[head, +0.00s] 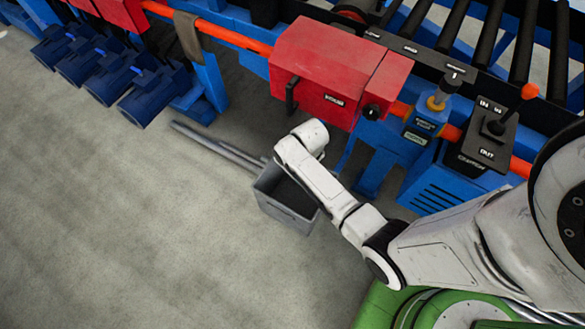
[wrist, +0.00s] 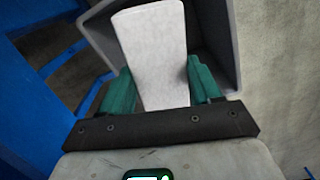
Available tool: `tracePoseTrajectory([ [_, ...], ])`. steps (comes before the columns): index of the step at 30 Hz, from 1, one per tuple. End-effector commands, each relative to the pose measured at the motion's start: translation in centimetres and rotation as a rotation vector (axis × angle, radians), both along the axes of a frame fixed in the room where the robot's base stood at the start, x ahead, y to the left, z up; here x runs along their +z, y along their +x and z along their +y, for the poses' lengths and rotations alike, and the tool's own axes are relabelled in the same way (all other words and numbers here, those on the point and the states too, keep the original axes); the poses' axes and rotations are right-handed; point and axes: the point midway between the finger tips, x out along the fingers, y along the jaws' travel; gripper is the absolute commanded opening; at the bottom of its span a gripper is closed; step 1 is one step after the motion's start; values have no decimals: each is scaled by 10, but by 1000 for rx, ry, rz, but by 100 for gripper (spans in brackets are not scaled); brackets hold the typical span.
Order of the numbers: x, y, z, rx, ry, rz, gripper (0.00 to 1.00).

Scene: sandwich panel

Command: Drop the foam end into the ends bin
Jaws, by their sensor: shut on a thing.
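In the wrist view a pale white block, the foam end (wrist: 152,55), stands between the two green fingers of my gripper (wrist: 160,82). My gripper is shut on it. Behind the foam end is the open mouth of a grey bin (wrist: 228,45), which I take to be the ends bin. In the head view the grey bin (head: 287,213) stands on the floor below the machine, with a dark inside. My white arm reaches over the bin and hides part of it. The gripper and foam end are hidden behind the arm there.
A blue machine frame with a red box (head: 325,72) stands behind the bin. A control box with an orange-knobbed lever (head: 497,124) is at the right. Grey rails (head: 215,143) lie on the floor left of the bin. The floor at lower left is clear.

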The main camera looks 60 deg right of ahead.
Motion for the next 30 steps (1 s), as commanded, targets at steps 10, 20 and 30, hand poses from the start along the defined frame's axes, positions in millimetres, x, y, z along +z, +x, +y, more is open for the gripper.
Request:
tracePoseTrajectory([
  [10, -43, 0, 0, -1, 0, 0, 33],
  [20, -50, 0, 0, -1, 0, 0, 33],
  [30, -50, 0, 0, 0, 0, 0, 84],
])
